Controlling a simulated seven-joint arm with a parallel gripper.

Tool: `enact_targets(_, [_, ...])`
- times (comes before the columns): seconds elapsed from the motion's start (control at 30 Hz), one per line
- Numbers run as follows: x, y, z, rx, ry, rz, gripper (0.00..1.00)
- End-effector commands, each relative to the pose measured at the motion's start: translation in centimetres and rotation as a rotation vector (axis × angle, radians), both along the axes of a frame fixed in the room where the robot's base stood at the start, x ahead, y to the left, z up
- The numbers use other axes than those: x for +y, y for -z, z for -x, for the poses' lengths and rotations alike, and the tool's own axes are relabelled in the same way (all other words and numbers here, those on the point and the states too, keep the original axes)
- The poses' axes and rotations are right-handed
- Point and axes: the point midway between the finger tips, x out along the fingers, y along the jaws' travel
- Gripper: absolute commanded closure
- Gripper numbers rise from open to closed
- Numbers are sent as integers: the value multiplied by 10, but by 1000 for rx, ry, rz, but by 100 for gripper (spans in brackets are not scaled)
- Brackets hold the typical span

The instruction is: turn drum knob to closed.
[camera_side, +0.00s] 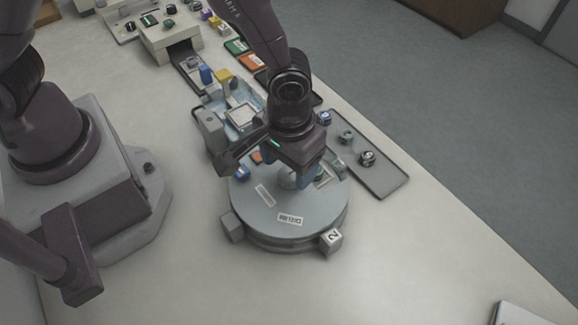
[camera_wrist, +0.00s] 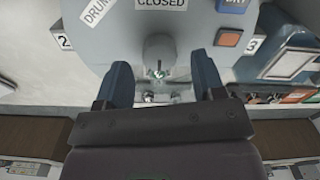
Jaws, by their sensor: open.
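The drum (camera_side: 260,222) is a round grey machine with a flat top, standing on the table. In the wrist view its top (camera_wrist: 110,45) carries a "DRUM" label (camera_wrist: 97,13) and a "CLOSED" label (camera_wrist: 161,3). The drum knob (camera_wrist: 158,52) is a pale grey grip between my two blue fingers, which stand apart on either side of it. My gripper (camera_wrist: 161,80) is open; a gap shows between each finger and the knob. In the side view my gripper (camera_side: 304,170) is low over the drum's back right part, and the knob is largely hidden there.
An orange button (camera_wrist: 228,38) and a blue "DRY" button (camera_wrist: 233,5) sit right of the knob. Numbered blocks, such as the "2" block (camera_side: 331,239), stick out from the drum's rim.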

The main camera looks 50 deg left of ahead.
Motion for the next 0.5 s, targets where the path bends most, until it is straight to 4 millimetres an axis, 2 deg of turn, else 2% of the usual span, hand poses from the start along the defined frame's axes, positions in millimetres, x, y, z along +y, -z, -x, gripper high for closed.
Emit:
enact_targets(0.2, [0,18,0,0,0,1,37])
enact_targets(0.5, [0,20,0,-1,0,1,37])
